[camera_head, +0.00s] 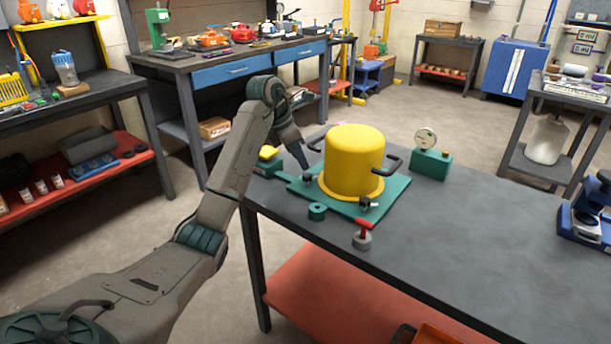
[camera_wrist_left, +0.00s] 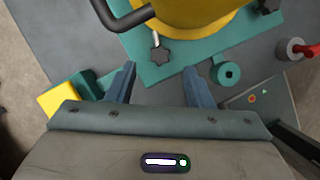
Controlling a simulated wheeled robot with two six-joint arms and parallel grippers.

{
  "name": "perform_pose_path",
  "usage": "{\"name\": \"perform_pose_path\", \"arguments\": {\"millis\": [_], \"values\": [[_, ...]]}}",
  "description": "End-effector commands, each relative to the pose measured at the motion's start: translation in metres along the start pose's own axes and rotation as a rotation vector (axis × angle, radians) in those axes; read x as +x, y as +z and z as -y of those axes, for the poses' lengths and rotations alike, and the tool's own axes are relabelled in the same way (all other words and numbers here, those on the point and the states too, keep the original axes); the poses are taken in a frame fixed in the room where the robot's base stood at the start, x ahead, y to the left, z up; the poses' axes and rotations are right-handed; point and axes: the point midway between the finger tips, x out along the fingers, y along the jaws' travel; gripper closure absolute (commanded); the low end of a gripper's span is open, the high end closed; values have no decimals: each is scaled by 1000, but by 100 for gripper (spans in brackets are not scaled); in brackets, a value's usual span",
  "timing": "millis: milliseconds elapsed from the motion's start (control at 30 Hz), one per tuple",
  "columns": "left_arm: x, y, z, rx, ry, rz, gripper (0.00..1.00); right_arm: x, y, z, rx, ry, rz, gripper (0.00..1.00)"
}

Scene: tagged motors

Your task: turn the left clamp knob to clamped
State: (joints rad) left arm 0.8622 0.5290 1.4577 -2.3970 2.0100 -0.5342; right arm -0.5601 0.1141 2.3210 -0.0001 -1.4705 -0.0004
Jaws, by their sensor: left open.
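A yellow motor (camera_head: 353,155) with dark side handles stands upright on a green base plate (camera_head: 393,189) on the grey table. The left clamp knob (camera_head: 307,180), small and dark, sits at the plate's left side; it also shows in the left wrist view (camera_wrist_left: 160,54) as a lobed dark knob. A second dark knob (camera_head: 367,203) is at the plate's front. My left gripper (camera_head: 304,166) reaches down beside the motor. In the left wrist view its fingers (camera_wrist_left: 158,68) are apart, with the left knob just beyond the tips, roughly centred. Contact is not visible. My right gripper is not in view.
A green ring (camera_head: 317,211) and a red-handled grey piece (camera_head: 362,235) lie in front of the plate. A green block with a gauge (camera_head: 430,157) stands right of the motor. A yellow-and-green block (camera_head: 267,158) is at its left. The table's right side is largely clear.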

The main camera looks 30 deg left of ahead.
Motion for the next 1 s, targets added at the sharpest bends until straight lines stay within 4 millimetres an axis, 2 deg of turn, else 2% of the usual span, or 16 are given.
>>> {"name": "perform_pose_path", "arguments": {"millis": [167,300,467,700,733,933,1000], "values": [[33,-1,1,-1,-2,-1,53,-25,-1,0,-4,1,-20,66],[47,0,0,-1,-1,-1,53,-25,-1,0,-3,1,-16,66],[54,0,0,0,0,-1,53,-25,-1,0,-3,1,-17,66],[55,0,0,0,0,0,53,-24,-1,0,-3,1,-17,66],[55,0,0,0,0,0,55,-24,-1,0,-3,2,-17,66],[55,0,0,0,0,0,94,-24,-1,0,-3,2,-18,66],[55,0,0,0,0,0,98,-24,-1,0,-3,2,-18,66]]}}
